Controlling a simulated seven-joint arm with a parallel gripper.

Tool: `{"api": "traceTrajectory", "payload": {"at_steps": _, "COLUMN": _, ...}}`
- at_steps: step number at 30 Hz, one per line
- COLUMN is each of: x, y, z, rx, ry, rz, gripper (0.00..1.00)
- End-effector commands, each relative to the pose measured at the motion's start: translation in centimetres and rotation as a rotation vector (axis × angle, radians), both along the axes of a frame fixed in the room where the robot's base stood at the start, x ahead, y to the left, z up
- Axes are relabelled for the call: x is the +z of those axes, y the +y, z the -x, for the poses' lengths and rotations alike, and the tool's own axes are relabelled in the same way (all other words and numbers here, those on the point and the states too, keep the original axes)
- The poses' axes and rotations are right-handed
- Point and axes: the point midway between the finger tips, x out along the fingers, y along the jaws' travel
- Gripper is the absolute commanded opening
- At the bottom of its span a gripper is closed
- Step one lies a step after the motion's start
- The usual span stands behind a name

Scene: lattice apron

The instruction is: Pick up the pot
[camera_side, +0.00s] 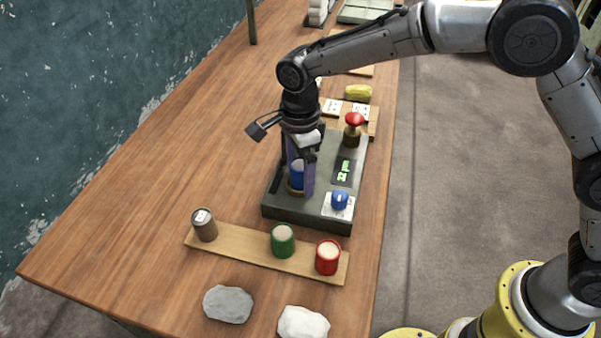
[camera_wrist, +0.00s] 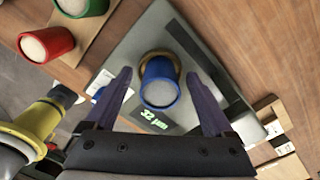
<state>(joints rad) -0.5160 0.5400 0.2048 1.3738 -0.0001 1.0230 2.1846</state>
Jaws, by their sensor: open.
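A blue pot (camera_wrist: 160,84) with pale contents stands on a round brown base on the grey-green device (camera_side: 303,218). It also shows in the side view (camera_side: 296,175), partly hidden by a purple finger. My gripper (camera_side: 302,178) points down over the device with one finger on each side of the blue pot. In the wrist view the gripper (camera_wrist: 160,82) is open, with visible gaps between both fingers and the pot. A green pot (camera_side: 283,241) and a red pot (camera_side: 327,257) stand on a wooden board (camera_side: 255,248) in front.
A brown can (camera_side: 204,225) stands at the board's left end. The device carries a green-lit display (camera_side: 344,170), a blue knob (camera_side: 340,199) and a red-topped part (camera_side: 354,125). Two stones (camera_side: 228,304) (camera_side: 303,322) lie near the front. The table's left side is clear.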

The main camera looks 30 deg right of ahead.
Motion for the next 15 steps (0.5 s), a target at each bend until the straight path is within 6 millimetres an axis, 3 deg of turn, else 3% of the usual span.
{"api": "traceTrajectory", "payload": {"at_steps": 5, "x": 0.01, "y": 0.00, "z": 0.00, "rx": 0.000, "ry": 0.000, "rz": 0.000, "gripper": 0.84}}
{"api": "traceTrajectory", "payload": {"at_steps": 15, "x": 0.05, "y": 0.00, "z": -0.01, "rx": 0.000, "ry": 0.000, "rz": 0.000, "gripper": 0.22}}
